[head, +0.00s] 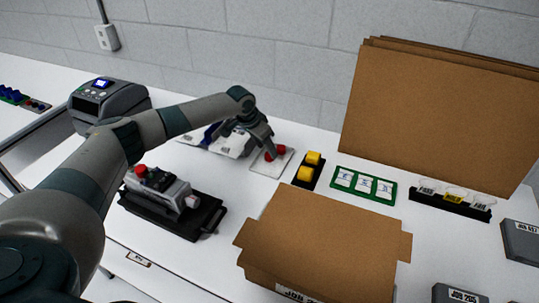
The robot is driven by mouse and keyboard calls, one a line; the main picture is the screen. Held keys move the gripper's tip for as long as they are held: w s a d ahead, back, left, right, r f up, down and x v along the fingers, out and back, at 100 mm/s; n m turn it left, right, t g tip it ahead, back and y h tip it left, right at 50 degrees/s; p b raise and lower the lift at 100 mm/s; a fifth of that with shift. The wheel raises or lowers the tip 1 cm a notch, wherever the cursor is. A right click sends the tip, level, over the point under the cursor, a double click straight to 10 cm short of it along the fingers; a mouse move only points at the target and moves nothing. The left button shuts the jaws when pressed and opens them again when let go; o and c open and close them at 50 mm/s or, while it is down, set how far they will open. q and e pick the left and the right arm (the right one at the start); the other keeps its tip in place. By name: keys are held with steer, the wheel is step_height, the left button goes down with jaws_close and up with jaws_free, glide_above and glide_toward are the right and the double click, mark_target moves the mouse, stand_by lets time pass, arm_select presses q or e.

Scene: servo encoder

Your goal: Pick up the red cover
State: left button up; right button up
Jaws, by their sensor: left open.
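My left gripper (264,150) reaches over the plate from the left and is open. Its fingers partly hide the red pieces, and I cannot tell whether they touch one. My right gripper is not in view.
A black tray (204,224) with a grey device is at the left front. A black holder with yellow blocks (313,158), a green tray (386,198) and a black rack (450,205) stand to the right. A cardboard box (320,240) is in front; large cardboard sheets (440,110) stand behind.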

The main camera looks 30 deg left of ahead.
mark_target(268, 155)
arm_select(q)
steer(key=shift+p+x, duration=0.6)
steer(key=shift+x, duration=1.15)
steer(key=c, duration=1.1)
